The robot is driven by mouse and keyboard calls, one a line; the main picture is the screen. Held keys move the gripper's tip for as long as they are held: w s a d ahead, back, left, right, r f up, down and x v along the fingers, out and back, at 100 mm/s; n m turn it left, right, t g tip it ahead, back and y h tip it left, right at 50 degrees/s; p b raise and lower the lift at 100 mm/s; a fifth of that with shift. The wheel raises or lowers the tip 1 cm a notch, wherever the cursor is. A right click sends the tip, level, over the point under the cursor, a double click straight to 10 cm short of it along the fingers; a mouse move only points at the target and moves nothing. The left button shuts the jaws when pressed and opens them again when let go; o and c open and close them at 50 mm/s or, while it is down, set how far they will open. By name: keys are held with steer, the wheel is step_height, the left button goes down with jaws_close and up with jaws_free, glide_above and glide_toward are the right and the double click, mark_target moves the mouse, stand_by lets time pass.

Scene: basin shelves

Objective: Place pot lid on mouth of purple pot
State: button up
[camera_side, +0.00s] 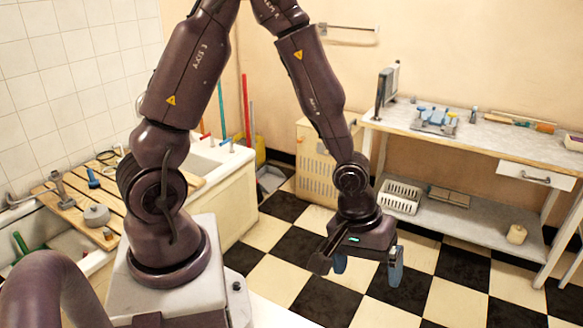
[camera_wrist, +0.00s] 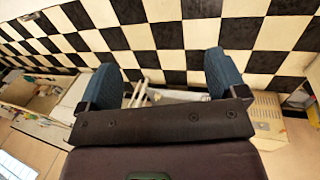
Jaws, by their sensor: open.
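My gripper (camera_side: 368,266) hangs in the air over the checkered floor in the side view, between the basin and the shelf table. Its two blue fingers are spread with nothing between them. In the wrist view the open gripper (camera_wrist: 160,65) shows only floor and distant furniture beyond its fingers. I cannot make out a purple pot in either view. A small grey round object (camera_side: 97,214) lies on the wooden slats at the left, far from my gripper; I cannot tell whether it is the pot lid.
A slatted wooden board (camera_side: 130,190) with small items lies across the basin (camera_side: 238,165). A beige cabinet (camera_side: 312,165) stands behind. The middle floor is open.

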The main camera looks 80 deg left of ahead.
steer(key=s+a+r+m+t+y, duration=0.1)
steer(key=a+r+m+y, duration=0.15)
steer(key=r, duration=0.45)
steer(key=s+a+r+m+t+y, duration=0.1)
steer(key=s+a+r+m, duration=0.1)
steer(key=a+r, duration=0.35)
steer(key=s+r+m+t+h, duration=0.1)
steer(key=s+r+m, duration=0.3)
steer(key=s+r, duration=0.3)
step_height(320, 180, up, 3)
steer(key=shift+s+d+t, duration=0.25)
steer(key=shift+s+t, duration=0.05)
steer(key=shift+s, duration=0.1)
